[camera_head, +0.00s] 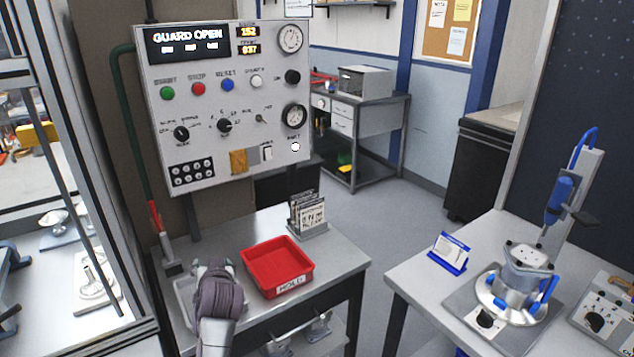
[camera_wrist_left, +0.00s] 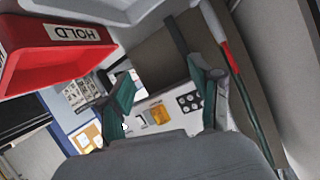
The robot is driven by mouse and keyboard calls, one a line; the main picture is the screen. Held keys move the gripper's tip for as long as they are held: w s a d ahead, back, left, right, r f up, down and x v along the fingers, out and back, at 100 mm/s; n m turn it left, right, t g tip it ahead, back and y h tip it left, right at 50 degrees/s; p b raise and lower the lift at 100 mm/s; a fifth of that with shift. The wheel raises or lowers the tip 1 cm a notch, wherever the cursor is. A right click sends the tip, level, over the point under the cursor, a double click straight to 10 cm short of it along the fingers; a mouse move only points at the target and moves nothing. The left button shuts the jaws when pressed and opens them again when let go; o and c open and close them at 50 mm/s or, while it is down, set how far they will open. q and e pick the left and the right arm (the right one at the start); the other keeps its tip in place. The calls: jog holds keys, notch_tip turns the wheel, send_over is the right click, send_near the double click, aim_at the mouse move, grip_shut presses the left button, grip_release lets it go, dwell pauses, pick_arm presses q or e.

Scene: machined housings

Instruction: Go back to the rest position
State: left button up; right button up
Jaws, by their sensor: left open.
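My left arm (camera_head: 217,305) comes in from the bottom of the head view, over a grey tray (camera_head: 184,300) on the small metal table. My right gripper is in neither view. A red tray labelled HOLD (camera_head: 250,272) sits just right of my left arm; it also shows at the upper left of the left wrist view (camera_wrist_left: 40,62).
A control panel (camera_head: 215,135) reading GUARD OPEN stands behind the table. A card holder (camera_head: 308,222) is at the table's back. At right, a bench bears a metal housing in a fixture (camera_head: 525,268) and a blue card stand (camera_head: 449,252). A glazed machine stands at left; open floor lies between the benches.

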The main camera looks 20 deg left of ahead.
pick_arm(q)
jog(key=s+d+f+m+g+h, duration=0.2)
jog(key=s+d+f+h, duration=0.3)
jog(key=s, duration=0.6)
jog(key=s+d+f+m+g+h, duration=0.1)
jog(key=s+d+f+m+g, duration=0.25)
jog(key=s+d, duration=0.6)
jog(key=s+d+f+m+g+h, duration=0.1)
jog(key=s+d+f+h, duration=0.3)
jog(key=s, duration=0.9)
notch_tip(320, 180, down, 30)
jog(key=s+g+y+b, duration=0.1)
jog(key=s+g+b, duration=0.1)
jog(key=s+a+f+b, duration=0.1)
jog(key=s+a+f, duration=0.1)
jog(key=s+f, duration=1.3)
jog(key=shift+s+f+m+g+y, duration=0.3)
jog(key=shift+m+g, duration=0.05)
